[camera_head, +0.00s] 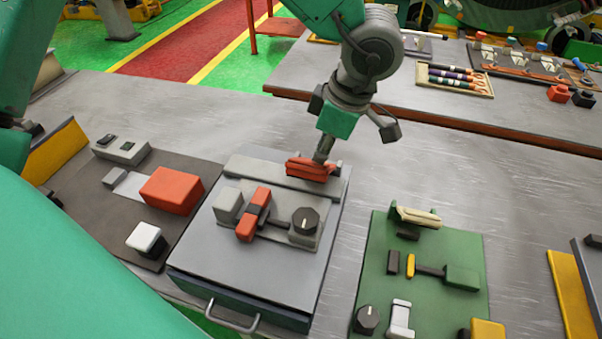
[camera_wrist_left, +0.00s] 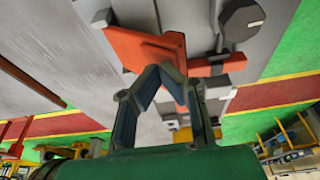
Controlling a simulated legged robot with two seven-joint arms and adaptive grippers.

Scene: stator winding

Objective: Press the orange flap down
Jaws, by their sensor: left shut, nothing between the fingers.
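The orange flap (camera_head: 308,170) lies along the back edge of the grey panel (camera_head: 232,256) in the head view. It also shows in the left wrist view (camera_wrist_left: 137,48), right by the fingertips, and looks tilted there. My left gripper (camera_head: 322,155) is shut and points down at the flap from above. In the left wrist view its fingertips (camera_wrist_left: 168,76) come together at the flap's edge, with nothing between them. I cannot tell whether they touch the flap. My right gripper is not in view.
The grey panel also carries an orange-red handle (camera_head: 253,214) and a black knob (camera_head: 305,220). A dark panel with a red block (camera_head: 171,190) stands to the left. A green board (camera_head: 422,303) with several fittings lies to the right. Bare table lies between the grey panel and the green board.

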